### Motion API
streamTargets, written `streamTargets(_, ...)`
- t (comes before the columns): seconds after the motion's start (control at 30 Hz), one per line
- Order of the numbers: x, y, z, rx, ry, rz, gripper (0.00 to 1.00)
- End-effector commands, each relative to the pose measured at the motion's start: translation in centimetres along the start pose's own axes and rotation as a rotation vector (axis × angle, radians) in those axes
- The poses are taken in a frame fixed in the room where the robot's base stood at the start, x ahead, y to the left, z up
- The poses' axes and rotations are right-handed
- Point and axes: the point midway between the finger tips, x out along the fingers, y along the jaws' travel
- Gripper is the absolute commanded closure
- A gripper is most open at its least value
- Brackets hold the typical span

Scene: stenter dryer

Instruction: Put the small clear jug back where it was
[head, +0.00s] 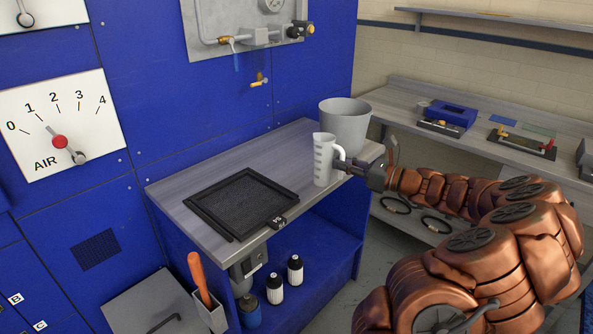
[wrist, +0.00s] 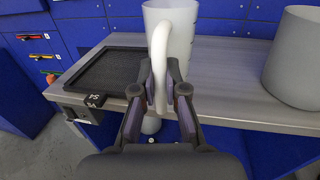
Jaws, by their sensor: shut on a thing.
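The small clear jug (head: 324,160) is a whitish, see-through measuring jug with marks on its side. It is upright at the front right part of the grey bench top (head: 203,204). My gripper (head: 349,166) comes from the right and is shut on the jug's handle. In the wrist view the handle (wrist: 159,60) stands between the fingertips of my gripper (wrist: 159,92), with the jug body (wrist: 180,28) behind it. The jug's base is partly hidden in the wrist view. I cannot tell whether it touches the bench.
A grey bucket (head: 345,125) stands behind and right of the jug; it also shows in the wrist view (wrist: 295,60). A black framed tray (head: 241,203) lies left of the jug. Small bottles (head: 295,269) stand on the blue shelf below. Bench top between tray and jug is clear.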

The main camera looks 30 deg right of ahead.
Motion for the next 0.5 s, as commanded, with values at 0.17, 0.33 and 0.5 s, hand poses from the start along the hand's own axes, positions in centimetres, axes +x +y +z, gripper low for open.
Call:
streamTargets(0.17,3.2,-0.8,-0.2,0.000,0.002,0.005,1.00)
streamTargets(0.33,6.1,-1.7,-0.5,0.001,0.001,0.006,1.00)
streamTargets(0.5,9.2,-2.6,-0.8,-0.001,0.002,0.006,1.00)
